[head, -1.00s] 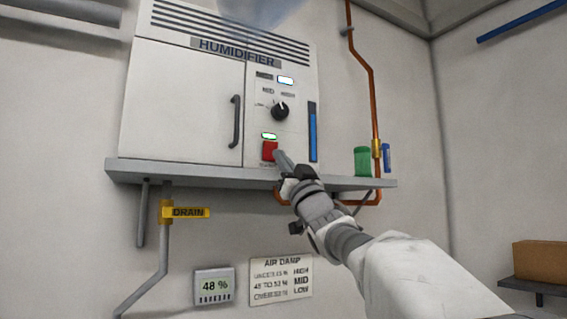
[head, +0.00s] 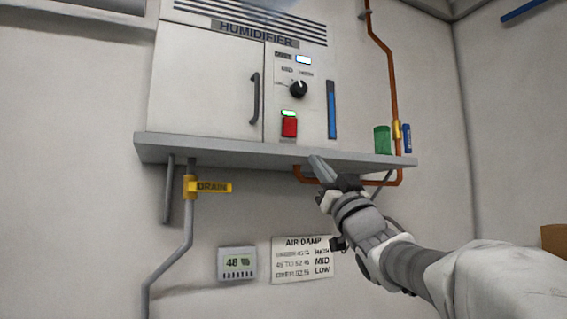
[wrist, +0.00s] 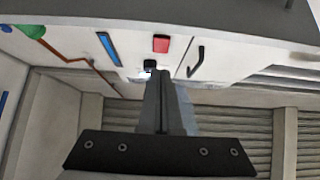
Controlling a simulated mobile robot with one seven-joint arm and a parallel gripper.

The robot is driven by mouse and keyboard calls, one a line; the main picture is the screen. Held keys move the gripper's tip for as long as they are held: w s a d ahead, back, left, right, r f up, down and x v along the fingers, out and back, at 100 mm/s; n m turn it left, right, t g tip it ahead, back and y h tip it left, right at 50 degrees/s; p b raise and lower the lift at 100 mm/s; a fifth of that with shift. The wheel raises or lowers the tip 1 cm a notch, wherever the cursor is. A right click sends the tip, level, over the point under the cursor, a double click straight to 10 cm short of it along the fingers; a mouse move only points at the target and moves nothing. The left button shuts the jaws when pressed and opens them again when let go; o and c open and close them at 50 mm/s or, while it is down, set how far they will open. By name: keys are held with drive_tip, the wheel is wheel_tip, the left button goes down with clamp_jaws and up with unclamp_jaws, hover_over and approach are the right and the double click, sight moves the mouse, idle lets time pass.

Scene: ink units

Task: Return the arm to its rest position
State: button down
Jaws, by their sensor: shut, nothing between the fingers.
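My gripper (head: 318,165) is shut and empty. Its tips are just in front of the grey shelf edge, below the red switch and apart from it. In the wrist view my shut fingers (wrist: 161,85) point toward the humidifier. The humidifier (head: 205,85) is a white cabinet on the shelf (head: 220,150). Its red switch (head: 289,127) sits under a lit green lamp (head: 288,113). A black knob (head: 298,89) is above them. The red switch also shows in the wrist view (wrist: 161,44).
A green container (head: 382,140) and a blue item (head: 407,138) stand at the shelf's right end beside a copper pipe (head: 391,75).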

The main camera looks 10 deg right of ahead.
drive_tip(key=shift+h, duration=0.3)
drive_tip(key=s+d+f+m+g+h, duration=0.1)
drive_tip(key=s+f+m+g+h, duration=0.15)
drive_tip(key=f, duration=0.55)
drive_tip(key=s+d+f+m+g+h, duration=0.1)
drive_tip(key=s+f+g+h, duration=0.25)
drive_tip(key=f, duration=0.55)
drive_tip(key=s+d+f+m+g+h, duration=0.2)
drive_tip(key=s+f+g+h, duration=0.15)
drive_tip(key=f, duration=0.45)
drive_tip(key=s+a+f+n+g+y, duration=0.2)
drive_tip(key=s+f+g, duration=0.8)
drive_tip(key=s+f, duration=1)
drive_tip(key=shift+a+f, duration=0.75)
drive_tip(key=shift+a, duration=0.25)
